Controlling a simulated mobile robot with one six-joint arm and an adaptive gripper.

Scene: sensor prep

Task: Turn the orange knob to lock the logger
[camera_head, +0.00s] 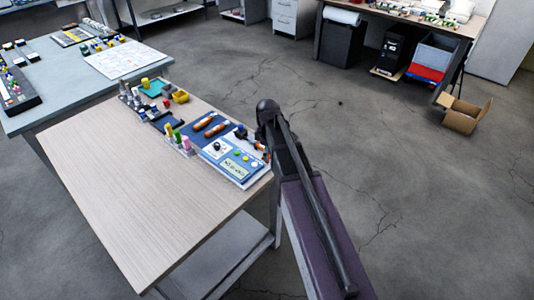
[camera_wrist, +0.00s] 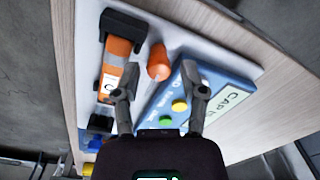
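The logger (camera_head: 222,160), a blue and white box with a display and several coloured buttons, lies at the right corner of the wooden table in the head view. The wrist view shows its blue face (camera_wrist: 213,83) and a panel reading "CAP". A rounded orange piece (camera_wrist: 158,62) tapers toward the gripper beside the logger; I cannot tell whether it is the knob or a tool handle. My gripper (camera_wrist: 159,67) is open, one finger on either side of this orange piece in the picture. Contact cannot be judged.
An orange-and-black device (camera_wrist: 113,70) with a white label lies left of the fingers. A blue tray (camera_head: 208,127) with orange tools and small coloured bottles (camera_head: 177,137) stand near the logger. The front of the wooden table (camera_head: 130,200) is clear.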

